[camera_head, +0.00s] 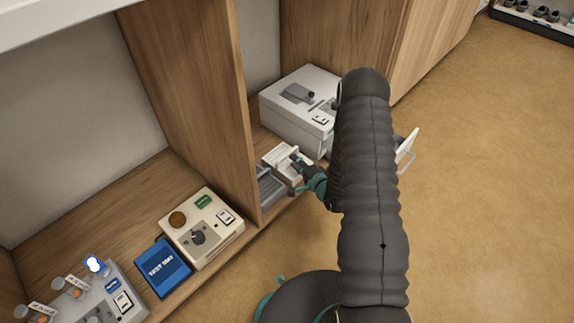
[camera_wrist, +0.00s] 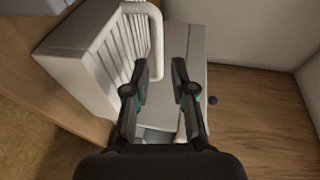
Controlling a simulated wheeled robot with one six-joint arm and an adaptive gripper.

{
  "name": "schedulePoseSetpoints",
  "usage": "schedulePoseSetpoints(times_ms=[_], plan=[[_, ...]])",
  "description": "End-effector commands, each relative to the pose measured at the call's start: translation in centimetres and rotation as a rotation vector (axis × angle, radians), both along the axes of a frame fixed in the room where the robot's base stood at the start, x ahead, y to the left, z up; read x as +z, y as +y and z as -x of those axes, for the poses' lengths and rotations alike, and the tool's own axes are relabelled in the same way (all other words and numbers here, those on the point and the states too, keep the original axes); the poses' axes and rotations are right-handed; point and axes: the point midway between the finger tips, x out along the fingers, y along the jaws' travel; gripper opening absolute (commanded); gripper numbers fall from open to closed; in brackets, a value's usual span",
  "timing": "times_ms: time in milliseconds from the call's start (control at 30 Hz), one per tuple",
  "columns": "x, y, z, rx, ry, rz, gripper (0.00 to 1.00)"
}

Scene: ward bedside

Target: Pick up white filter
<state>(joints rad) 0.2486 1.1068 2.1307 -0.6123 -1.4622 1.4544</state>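A small white slatted piece (camera_head: 276,158), which may be the white filter, lies on the low wooden shelf in the head view. My gripper (camera_head: 299,163) is at its right side, partly hidden by my own arm. In the wrist view my gripper (camera_wrist: 165,75) has its two fingers apart, with a pale surface between and beyond them. A white ribbed body (camera_wrist: 85,65) with a curved white bar (camera_wrist: 157,40) is just left of and beyond the fingers. I cannot tell whether the fingers touch anything.
A large white machine (camera_head: 293,122) stands behind. A grey slatted piece (camera_head: 268,188) lies in front, next to the wooden upright (camera_head: 200,85). A beige device (camera_head: 203,226), a blue box (camera_head: 163,268) and a grey device (camera_head: 95,305) are to the left.

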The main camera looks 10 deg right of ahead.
Motion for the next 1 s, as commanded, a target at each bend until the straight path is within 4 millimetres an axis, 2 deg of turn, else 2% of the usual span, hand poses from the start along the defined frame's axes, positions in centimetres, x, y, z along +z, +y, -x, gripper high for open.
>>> schedulePoseSetpoints(times_ms=[267, 600, 867, 1000], plan=[[-0.5, 0.8, -1.7, 0.002, 0.0, 0.001, 0.25], [-1.5, 2.3, -5.3, 0.001, 0.0, 0.001, 0.25], [-1.5, 2.3, -5.6, 0.0, 0.0, 0.0, 0.25], [-1.5, 2.3, -5.6, 0.0, 0.0, 0.001, 0.0]])
